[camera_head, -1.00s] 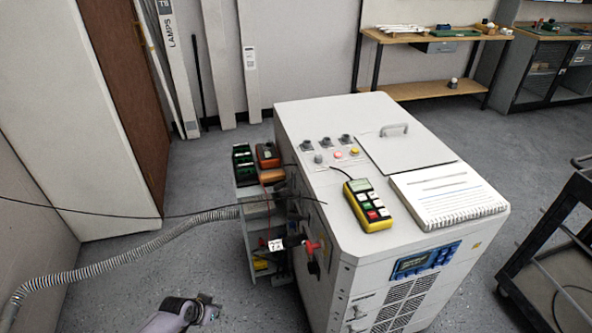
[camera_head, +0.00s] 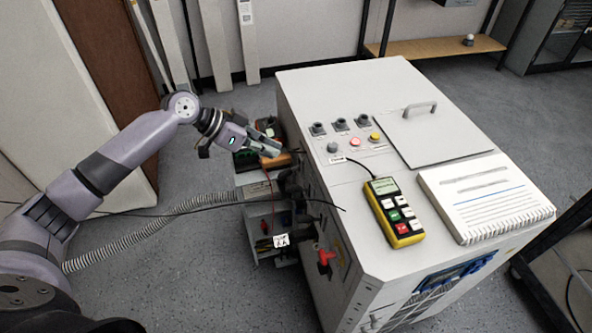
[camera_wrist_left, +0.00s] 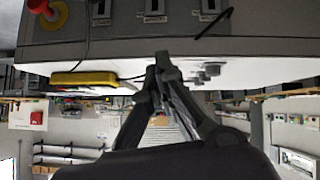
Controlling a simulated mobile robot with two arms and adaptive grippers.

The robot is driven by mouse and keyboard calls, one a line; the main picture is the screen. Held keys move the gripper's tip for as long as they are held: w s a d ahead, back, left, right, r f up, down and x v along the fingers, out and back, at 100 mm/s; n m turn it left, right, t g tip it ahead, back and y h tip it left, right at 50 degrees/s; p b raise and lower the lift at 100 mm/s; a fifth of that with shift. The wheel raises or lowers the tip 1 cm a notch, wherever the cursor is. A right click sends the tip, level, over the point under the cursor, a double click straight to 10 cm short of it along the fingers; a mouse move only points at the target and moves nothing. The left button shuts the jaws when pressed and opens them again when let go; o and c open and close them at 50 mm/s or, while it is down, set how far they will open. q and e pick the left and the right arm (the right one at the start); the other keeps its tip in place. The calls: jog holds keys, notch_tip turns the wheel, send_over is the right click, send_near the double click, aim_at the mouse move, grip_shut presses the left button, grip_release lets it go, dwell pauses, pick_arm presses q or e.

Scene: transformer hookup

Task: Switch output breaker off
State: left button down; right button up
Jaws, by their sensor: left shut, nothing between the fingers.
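My left gripper (camera_head: 272,148) reaches in from the left, shut and empty, beside the left side of the white cabinet (camera_head: 400,85). Its closed fingers also show in the left wrist view (camera_wrist_left: 162,62), in front of the cabinet's edge. That view is upside down. In it, several small dark switch-like fittings (camera_wrist_left: 155,10) sit in a row on the cabinet's side panel; I cannot tell which is the output breaker. A red knob on a yellow disc (camera_wrist_left: 45,10) is on the same panel. The red handle (camera_head: 325,257) shows on the cabinet's side in the head view.
A yellow handheld tester (camera_head: 395,215), a spiral notebook (camera_head: 485,195) and a lid with a handle (camera_head: 440,125) are on the cabinet top. A small cart (camera_head: 250,180) with tools stands against its left side. A dark cable (camera_head: 200,206) and a ribbed hose (camera_head: 130,240) run left.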

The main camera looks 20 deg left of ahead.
pick_arm(q)
jog(key=p, duration=0.2)
send_over(299, 189)
jog(key=w, duration=0.2)
notch_tip(299, 189, down, 7)
jog(key=shift+w+r, duration=0.1)
jog(key=shift+w, duration=0.05)
jog(key=f, duration=0.1)
jog(key=s+a+f, duration=0.1)
jog(key=s+f, duration=0.1)
jog(key=shift+a+f, duration=0.1)
jog(key=shift+a, duration=0.2)
jog(key=shift+f, duration=0.15)
pick_arm(e)
notch_tip(299, 189, up, 2)
jog(key=shift+s+a+r, duration=0.1)
